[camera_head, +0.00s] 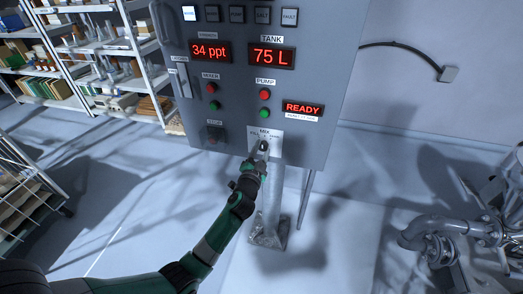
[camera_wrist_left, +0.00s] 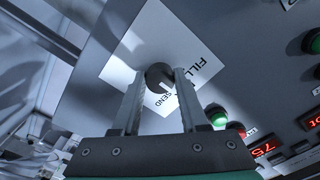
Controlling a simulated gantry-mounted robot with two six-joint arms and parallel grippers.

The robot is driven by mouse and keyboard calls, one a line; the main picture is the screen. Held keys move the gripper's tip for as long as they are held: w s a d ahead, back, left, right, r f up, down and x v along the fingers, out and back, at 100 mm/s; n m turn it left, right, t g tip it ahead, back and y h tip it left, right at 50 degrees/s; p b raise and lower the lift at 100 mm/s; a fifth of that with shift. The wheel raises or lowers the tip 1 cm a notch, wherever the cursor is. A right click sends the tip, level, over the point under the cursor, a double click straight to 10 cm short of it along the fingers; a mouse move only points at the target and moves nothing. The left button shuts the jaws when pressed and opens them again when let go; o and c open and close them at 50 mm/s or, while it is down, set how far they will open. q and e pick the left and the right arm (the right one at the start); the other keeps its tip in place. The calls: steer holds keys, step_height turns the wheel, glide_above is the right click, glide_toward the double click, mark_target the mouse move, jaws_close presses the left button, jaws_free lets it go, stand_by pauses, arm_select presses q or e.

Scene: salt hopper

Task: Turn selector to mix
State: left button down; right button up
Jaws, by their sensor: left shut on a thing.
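The selector is a dark round knob (camera_wrist_left: 159,76) on a white label plate (camera_wrist_left: 178,45) low on the grey control panel (camera_head: 228,130). In the left wrist view the words FILL and SEND show on the plate. In the head view MIX shows at the plate's top, and my gripper largely covers the knob. My left gripper (camera_head: 263,148) is at the knob; in the left wrist view its two fingers (camera_wrist_left: 157,88) lie on either side of it, shut on it. The direction the knob points cannot be told. My right gripper is not in view.
The panel shows 34 ppt (camera_head: 211,51), 75 L (camera_head: 271,57) and READY (camera_head: 303,108). Red and green mixer and pump buttons sit above the selector. Shelves (camera_head: 105,60) stand at left, pipes (camera_head: 440,235) at lower right. The floor below the panel is mostly open.

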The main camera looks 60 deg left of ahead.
arm_select(q)
steer(key=shift+c, duration=2.2)
jaws_free()
steer(key=shift+s+d, duration=0.1)
steer(key=shift+s+d, duration=0.25)
steer(key=shift+d, duration=0.05)
steer(key=p+v, duration=0.1)
steer(key=v, duration=0.9)
steer(key=shift+s+d, duration=0.15)
steer(key=shift+s, duration=0.05)
